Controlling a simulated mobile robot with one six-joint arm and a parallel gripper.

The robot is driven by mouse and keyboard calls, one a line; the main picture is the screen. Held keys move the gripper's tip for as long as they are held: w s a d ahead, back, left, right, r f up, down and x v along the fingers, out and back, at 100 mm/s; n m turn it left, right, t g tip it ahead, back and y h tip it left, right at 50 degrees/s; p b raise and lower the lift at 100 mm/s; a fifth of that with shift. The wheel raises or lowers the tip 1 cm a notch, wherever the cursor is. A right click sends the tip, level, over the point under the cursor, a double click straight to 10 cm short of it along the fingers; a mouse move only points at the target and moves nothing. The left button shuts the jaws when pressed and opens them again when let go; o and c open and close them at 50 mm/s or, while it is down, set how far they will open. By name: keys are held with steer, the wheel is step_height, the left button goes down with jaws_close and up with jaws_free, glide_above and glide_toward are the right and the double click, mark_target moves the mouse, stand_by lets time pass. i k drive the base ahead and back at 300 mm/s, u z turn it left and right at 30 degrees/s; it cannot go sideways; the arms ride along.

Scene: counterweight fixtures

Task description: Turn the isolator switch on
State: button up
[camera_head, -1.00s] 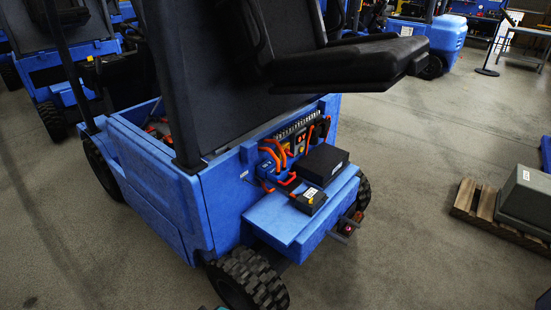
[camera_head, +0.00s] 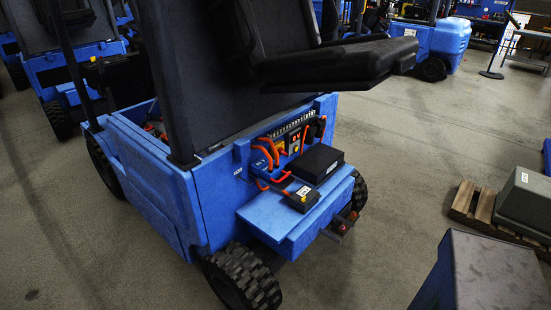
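The blue forklift truck (camera_head: 150,195) stands in the middle with its side compartment facing me. In the compartment is a panel (camera_head: 293,141) with small red and yellow parts, orange cables (camera_head: 268,150) beside it and a row of terminals above. The isolator switch seems to be among these parts. It is too small to tell which one it is or which way it is set. My gripper is not in view.
A black box (camera_head: 318,163) and a smaller black unit (camera_head: 301,198) lie on the blue ledge (camera_head: 275,217) below the panel. The seat (camera_head: 330,60) overhangs the compartment. A blue dark-topped cabinet (camera_head: 490,270) stands at lower right, near a pallet (camera_head: 465,200). Floor between is clear.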

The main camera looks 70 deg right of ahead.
mark_target(281, 150)
steer(key=u, duration=0.2)
steer(key=k, duration=2.15)
steer(key=z, duration=0.65)
steer(key=i, duration=1)
steer(key=u, duration=0.05)
